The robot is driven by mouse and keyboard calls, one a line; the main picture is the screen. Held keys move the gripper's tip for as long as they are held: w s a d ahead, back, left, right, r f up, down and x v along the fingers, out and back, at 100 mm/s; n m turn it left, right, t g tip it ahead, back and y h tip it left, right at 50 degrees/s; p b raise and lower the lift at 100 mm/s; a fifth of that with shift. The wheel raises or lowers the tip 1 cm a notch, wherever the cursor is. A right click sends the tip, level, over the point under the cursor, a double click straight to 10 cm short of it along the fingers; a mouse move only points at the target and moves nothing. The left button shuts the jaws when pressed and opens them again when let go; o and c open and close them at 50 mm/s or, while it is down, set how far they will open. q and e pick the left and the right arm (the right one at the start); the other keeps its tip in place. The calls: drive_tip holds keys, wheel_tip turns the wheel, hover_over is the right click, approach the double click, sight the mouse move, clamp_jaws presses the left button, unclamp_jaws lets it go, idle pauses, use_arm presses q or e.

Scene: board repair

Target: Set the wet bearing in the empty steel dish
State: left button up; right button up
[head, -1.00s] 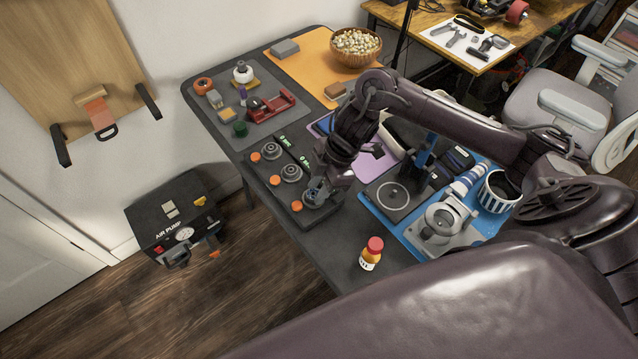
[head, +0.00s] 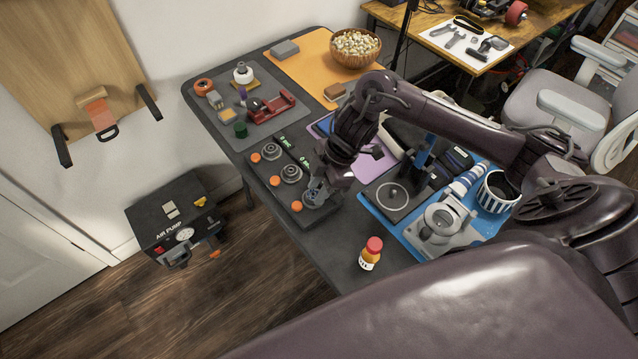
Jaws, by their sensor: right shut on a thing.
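My right gripper (head: 314,196) points down at the near end of a dark tray (head: 262,178). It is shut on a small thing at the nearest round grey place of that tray. The thing is mostly hidden by the fingers, so I cannot tell whether it is the wet bearing or whether it touches a dish. Two round steel dishes, a far one (head: 272,151) and a middle one (head: 291,174), sit farther along the tray and each holds a round grey part. Orange knobs (head: 275,181) stand beside the places. My left gripper is not in view.
A small bottle with a red cap (head: 371,252) stands near the table's front edge. A blue mat (head: 402,238) with a clamp-like tool (head: 441,222) lies to the right. A grey mat (head: 264,127) with small parts lies behind. An air pump (head: 178,222) is on the floor.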

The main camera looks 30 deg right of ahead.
drive_tip(key=shift+s+f, duration=0.15)
drive_tip(key=shift+f, duration=0.1)
drive_tip(key=o, duration=1)
drive_tip(key=shift+f, duration=0.1)
drive_tip(key=o, duration=0.4)
drive_tip(key=shift+o, duration=0.2)
drive_tip(key=shift+r, duration=0.25)
drive_tip(key=shift+r+p, duration=3.5)
drive_tip(key=shift+p, duration=0.3)
drive_tip(key=shift+f, duration=0.1)
